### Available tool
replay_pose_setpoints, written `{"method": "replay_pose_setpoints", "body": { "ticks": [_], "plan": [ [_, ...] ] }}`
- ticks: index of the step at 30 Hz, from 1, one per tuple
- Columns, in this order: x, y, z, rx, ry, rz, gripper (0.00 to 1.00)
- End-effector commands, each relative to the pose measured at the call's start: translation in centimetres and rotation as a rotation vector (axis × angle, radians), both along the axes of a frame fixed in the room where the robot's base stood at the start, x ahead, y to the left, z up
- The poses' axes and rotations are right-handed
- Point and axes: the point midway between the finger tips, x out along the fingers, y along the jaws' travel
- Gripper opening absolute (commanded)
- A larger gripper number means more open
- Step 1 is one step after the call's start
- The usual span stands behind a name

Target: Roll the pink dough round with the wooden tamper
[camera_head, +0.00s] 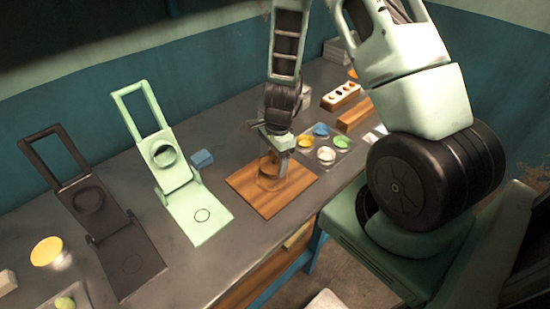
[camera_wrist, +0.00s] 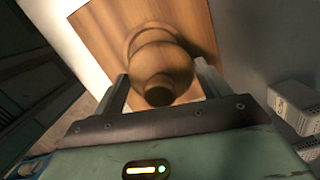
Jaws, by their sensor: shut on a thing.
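The wooden tamper (camera_head: 268,171) stands on the wooden board (camera_head: 295,192) in the head view. In the wrist view the tamper (camera_wrist: 160,62) shows from above, its round knob between my fingers and its wider base over the board (camera_wrist: 108,27). My gripper (camera_head: 277,153) is shut on the tamper, with one finger on each side. I cannot make out the pink dough in either view; the tamper and my gripper may hide it.
White boxes (camera_wrist: 295,105) show in the wrist view.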

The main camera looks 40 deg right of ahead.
Motion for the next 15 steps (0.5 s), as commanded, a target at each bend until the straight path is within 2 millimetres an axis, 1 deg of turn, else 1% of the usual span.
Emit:
{"method": "replay_pose_setpoints", "body": {
  "ticks": [7,15],
  "plan": [
    [0.13,0.64,0.0,0.001,0.001,0.002,0.55],
    [-0.21,1.11,-0.05,0.002,0.0,0.002,0.55]
  ]
}}
